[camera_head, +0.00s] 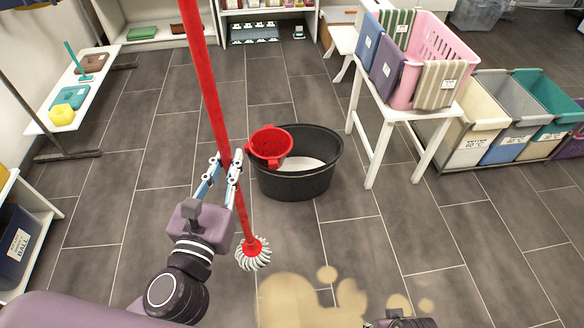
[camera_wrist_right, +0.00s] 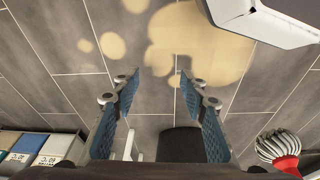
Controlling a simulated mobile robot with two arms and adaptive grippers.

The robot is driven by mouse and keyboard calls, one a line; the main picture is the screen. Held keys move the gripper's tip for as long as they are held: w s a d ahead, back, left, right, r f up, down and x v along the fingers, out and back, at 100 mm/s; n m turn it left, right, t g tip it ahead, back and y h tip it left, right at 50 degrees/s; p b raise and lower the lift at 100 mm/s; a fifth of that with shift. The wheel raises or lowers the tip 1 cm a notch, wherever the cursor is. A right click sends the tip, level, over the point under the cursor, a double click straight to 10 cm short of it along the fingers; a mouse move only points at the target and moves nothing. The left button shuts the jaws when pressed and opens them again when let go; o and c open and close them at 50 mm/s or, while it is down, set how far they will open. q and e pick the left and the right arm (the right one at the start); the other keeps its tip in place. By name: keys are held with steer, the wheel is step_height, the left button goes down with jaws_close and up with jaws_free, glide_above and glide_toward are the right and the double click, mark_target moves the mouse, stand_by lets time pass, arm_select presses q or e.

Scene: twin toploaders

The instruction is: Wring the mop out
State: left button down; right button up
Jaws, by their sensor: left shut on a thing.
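The mop has a long red handle (camera_head: 206,80) and a white-and-grey string head (camera_head: 253,258). My left gripper (camera_head: 226,163) is shut on the handle in the head view. The mop is tilted, with its head low in front of the bucket; I cannot tell whether it touches the floor. The black bucket (camera_head: 295,186) stands just beyond, with pale liquid inside. A red wringer basket (camera_head: 270,143) sits at its left rim. The mop head also shows in the right wrist view (camera_wrist_right: 280,146). My right gripper (camera_wrist_right: 158,90) is open and empty there, fingers apart; only its top shows in the head view.
A tan spill (camera_head: 305,302) lies on the grey tiled floor, right of the mop head. A white bench (camera_head: 75,85) is at the left. Floor around the bucket's left is clear.

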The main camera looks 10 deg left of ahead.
steer(key=shift+w+r, duration=0.15)
steer(key=shift+r, duration=0.2)
steer(key=shift+r, duration=0.35)
steer(key=shift+w+r, duration=0.1)
steer(key=shift+r+b, duration=0.2)
steer(key=shift+b, duration=0.1)
steer(key=shift+r, duration=0.3)
steer(key=shift+r, duration=0.15)
steer(key=shift+r, duration=0.25)
